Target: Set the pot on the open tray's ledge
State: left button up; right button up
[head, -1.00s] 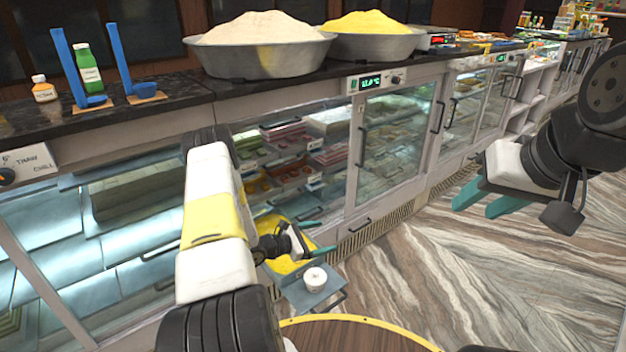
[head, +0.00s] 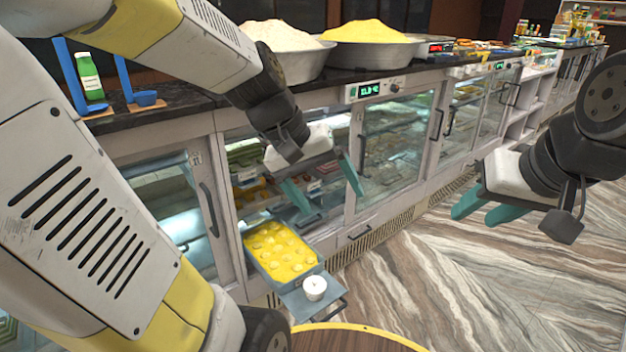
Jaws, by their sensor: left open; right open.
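A small white pot (head: 314,287) stands upright on the grey-blue ledge (head: 296,304) at the front of the pulled-out tray (head: 257,262). The tray holds yellow food with pale round pieces. My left gripper (head: 325,198) is open and empty, raised above the tray and in front of the counter's glass front, clear of the pot. My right gripper (head: 482,207) is open and empty at the right, over the floor, away from the tray.
A display counter with glass doors (head: 395,140) runs along the back. Two metal bowls with heaped white powder (head: 278,38) and yellow powder (head: 368,32) stand on top. A round wooden surface (head: 350,340) lies at the bottom. The floor at the right is clear.

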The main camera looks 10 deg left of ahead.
pick_arm(q)
jog(key=s+a+r+m+t+y, duration=0.2)
jog(key=s+a+r+t, duration=0.1)
jog(key=s+a, duration=0.1)
jog(key=shift+s+r+m+y, duration=0.3)
jog(key=shift+s+r, duration=0.05)
jog(key=shift+s, duration=0.1)
jog(key=shift+c, duration=0.2)
dwell(0.7)
